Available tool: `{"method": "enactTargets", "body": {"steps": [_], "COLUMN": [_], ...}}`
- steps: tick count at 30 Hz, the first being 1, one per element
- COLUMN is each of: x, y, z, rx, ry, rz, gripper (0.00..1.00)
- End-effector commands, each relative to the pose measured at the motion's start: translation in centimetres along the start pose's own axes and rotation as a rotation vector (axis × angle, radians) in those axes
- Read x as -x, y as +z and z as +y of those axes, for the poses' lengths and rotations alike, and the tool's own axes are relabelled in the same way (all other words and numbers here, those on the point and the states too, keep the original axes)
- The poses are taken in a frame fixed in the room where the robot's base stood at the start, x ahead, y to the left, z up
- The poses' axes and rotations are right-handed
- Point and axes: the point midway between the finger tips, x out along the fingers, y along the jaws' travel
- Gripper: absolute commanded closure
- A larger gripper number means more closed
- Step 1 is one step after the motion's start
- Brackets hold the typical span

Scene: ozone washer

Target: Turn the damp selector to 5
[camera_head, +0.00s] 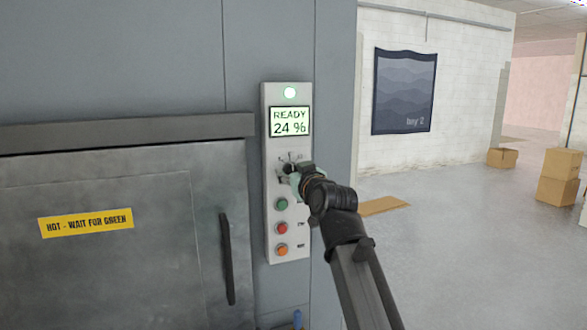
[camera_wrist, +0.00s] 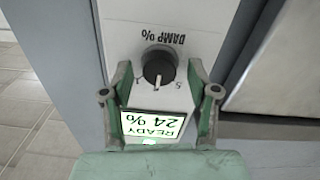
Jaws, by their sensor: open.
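The damp selector (camera_wrist: 159,67) is a round black knob with a pale pointer line on a light panel. In the wrist view its "DAMP %" label reads upside down. Its pointer points down in that picture, towards the readout. A mark that looks like 5 sits to the lower right of the knob and another, hard to read, to the lower left. My gripper (camera_wrist: 160,68) is open, its green fingers on either side of the knob with gaps showing; contact is not visible. In the head view my gripper (camera_head: 294,180) covers most of the selector.
The readout (camera_head: 290,121) shows "READY 24 %" below a lit green lamp (camera_head: 290,93). Green (camera_head: 281,204), red (camera_head: 281,228) and orange (camera_head: 281,250) buttons sit below my gripper. A metal door with a dark handle (camera_head: 227,258) is at left. Open floor and cardboard boxes (camera_head: 557,178) are at right.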

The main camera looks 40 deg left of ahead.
Motion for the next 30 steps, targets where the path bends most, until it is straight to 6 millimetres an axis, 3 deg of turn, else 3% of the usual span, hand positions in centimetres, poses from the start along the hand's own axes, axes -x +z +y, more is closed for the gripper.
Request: {"method": "enactTargets", "body": {"steps": [10, 15, 30], "x": [-0.31, -0.31, -0.43], "y": [0.07, 0.06, 0.47], "z": [-0.01, 0.00, -0.06], "rx": [0.000, 0.000, 0.080], "ry": [0.000, 0.000, 0.000], "rz": [0.000, -0.001, 0.002], "gripper": [0.40, 1.00, 1.00]}}
